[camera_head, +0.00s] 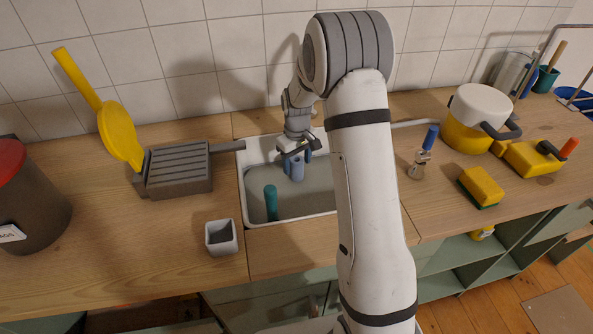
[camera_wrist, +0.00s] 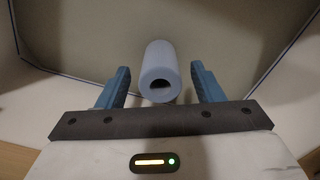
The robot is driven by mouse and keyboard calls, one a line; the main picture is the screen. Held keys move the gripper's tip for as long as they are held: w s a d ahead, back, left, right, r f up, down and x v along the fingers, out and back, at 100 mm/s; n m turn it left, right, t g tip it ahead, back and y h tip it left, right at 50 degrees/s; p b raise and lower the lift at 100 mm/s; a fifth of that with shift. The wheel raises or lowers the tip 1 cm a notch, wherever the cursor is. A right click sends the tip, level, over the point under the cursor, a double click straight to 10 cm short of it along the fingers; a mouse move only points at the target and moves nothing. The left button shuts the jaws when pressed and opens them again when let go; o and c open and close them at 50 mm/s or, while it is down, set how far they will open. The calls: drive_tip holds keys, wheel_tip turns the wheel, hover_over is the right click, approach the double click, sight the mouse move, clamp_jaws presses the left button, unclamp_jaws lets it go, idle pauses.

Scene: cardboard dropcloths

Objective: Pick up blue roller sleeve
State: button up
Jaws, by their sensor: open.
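The blue roller sleeve (camera_wrist: 160,62) is a pale blue hollow cylinder. In the wrist view its open end faces me, and it lies between the two blue fingers of my gripper (camera_wrist: 161,68). A gap shows on each side of it, so the fingers are apart and not touching it. In the head view my gripper (camera_head: 296,150) is over the sink (camera_head: 318,197), with a blue shape that looks like the sleeve (camera_head: 296,168) below it. My own arm hides the sink's right part.
A teal cylinder (camera_head: 271,203) stands in the sink. A grey square cup (camera_head: 221,237) and a ridged grey box (camera_head: 180,170) are to the left. On the right are a blue-handled tool (camera_head: 430,139), a yellow sponge (camera_head: 481,185) and a yellow-white pot (camera_head: 478,118).

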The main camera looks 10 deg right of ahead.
drive_tip(key=shift+f, duration=0.95)
drive_tip(key=c, duration=1)
